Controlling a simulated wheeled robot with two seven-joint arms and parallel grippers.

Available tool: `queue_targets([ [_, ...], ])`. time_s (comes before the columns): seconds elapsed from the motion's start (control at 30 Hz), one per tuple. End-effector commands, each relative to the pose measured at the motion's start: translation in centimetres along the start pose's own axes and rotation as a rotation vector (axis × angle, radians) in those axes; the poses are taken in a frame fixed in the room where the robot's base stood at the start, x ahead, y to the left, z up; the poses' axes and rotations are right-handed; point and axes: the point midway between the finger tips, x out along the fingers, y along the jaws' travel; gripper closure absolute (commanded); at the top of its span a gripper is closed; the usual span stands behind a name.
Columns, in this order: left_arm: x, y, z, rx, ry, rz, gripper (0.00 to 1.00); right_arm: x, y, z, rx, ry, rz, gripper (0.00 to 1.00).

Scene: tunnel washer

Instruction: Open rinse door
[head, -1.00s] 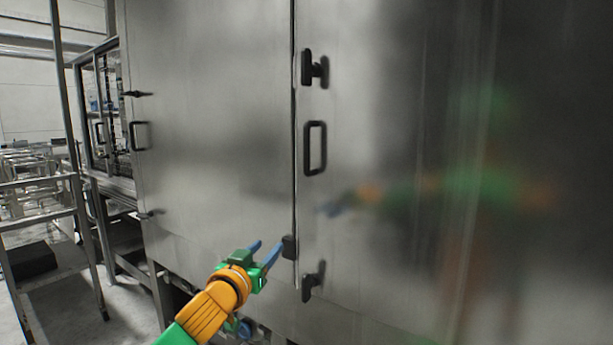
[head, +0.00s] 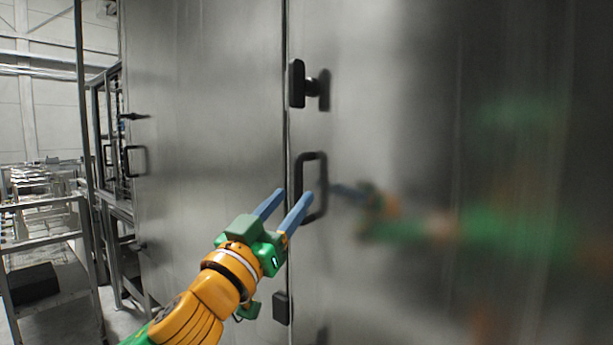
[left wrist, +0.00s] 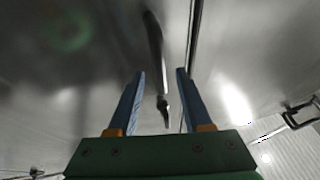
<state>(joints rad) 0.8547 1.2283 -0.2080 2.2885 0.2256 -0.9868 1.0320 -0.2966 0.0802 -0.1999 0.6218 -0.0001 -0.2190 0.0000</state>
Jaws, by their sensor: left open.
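The steel door panel (head: 400,290) right of the vertical seam carries a black D-shaped handle (head: 323,182). A black latch knob (head: 298,83) sits above the handle by the seam, and a small black block (head: 281,308) sits below. My left gripper (head: 295,194) is open and empty, its blue fingertips near the handle's lower left side; contact cannot be told. In the left wrist view, a dark bar (left wrist: 154,42), apparently the handle, shows beyond and between the open fingers (left wrist: 160,75). The door looks flush with its neighbour. My right gripper is not in view.
The left steel panel (head: 210,130) has its own black handle (head: 134,162) and small latches at its far edge. A metal frame with railings (head: 40,240) stands at the left. The steel face mirrors my arm at the right.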

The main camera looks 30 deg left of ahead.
Motion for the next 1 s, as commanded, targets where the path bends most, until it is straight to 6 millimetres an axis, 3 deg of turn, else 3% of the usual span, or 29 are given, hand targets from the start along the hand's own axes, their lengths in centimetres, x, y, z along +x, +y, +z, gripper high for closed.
queue_targets([
  [0.03,1.4,-0.1,-1.0,-0.006,-0.002,-0.002,0.50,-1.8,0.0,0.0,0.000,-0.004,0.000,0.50],
  [0.2,4.0,-0.1,-0.6,-0.003,-0.001,-0.002,0.50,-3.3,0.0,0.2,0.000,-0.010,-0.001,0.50],
  [0.5,4.4,0.0,-0.1,0.001,0.000,-0.001,0.50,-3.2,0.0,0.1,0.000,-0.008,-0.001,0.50],
  [0.7,4.4,0.0,-0.1,0.001,0.000,-0.001,1.00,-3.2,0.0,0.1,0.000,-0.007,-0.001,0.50],
  [1.0,4.4,-0.1,-0.1,0.001,0.000,-0.001,1.00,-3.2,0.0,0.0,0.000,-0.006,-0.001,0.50],
])
